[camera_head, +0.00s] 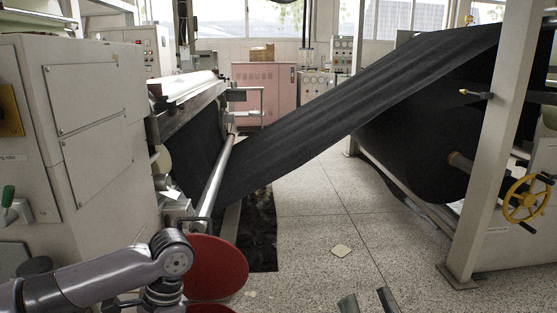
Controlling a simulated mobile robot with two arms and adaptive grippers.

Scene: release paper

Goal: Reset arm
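My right gripper (366,296) shows only as two dark fingertips at the bottom edge, right of centre. They stand apart with bare floor visible between them, so it is open and empty. My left arm (110,277) comes in from the lower left and bends down at a grey wrist joint. Its gripper is out of the picture below. The arm is in front of the grey machine and beside a red disc (218,262).
A grey machine (75,130) fills the left. A black sheet (330,105) slopes from the large black roll (410,145) to its rollers. A post (496,150) and yellow handwheel (527,199) stand right.

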